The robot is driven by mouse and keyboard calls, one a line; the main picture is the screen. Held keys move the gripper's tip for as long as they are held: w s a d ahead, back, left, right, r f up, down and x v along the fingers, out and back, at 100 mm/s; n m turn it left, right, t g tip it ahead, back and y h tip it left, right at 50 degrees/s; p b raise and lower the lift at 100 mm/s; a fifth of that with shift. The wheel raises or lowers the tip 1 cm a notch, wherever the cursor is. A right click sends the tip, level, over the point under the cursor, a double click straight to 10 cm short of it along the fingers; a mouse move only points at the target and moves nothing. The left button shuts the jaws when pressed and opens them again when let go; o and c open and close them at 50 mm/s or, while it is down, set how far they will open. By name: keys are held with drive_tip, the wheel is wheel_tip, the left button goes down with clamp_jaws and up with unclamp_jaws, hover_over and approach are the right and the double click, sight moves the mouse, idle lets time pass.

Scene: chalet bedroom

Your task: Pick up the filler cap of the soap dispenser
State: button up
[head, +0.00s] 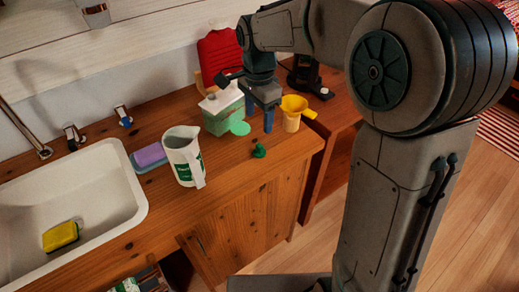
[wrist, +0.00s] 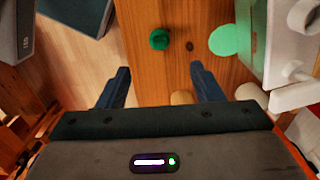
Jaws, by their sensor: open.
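The filler cap, a small dark green knobbed cap (head: 259,150), lies on the wooden counter near its front right edge. It also shows in the wrist view (wrist: 159,40), beyond the fingertips and roughly centred between them. The soap dispenser (head: 217,120) has a green body and a white top with a dark pump. It stands behind and left of the cap, and its side shows at the right of the wrist view (wrist: 257,45). My gripper (head: 259,117) is open and empty above the counter, right of the dispenser; its fingers also show in the wrist view (wrist: 160,70).
A flat light green disc (head: 240,128) lies beside the dispenser. A white jug (head: 183,156), a purple-topped sponge (head: 150,155) and the sink (head: 110,205) are left. Counter around the cap is clear.

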sight(259, 145)
wheel_tip(259, 145, down, 12)
drive_tip(key=shift+d+r, duration=0.1)
drive_tip(key=shift+r, duration=0.15)
idle(0.3)
drive_tip(key=c, duration=1.1)
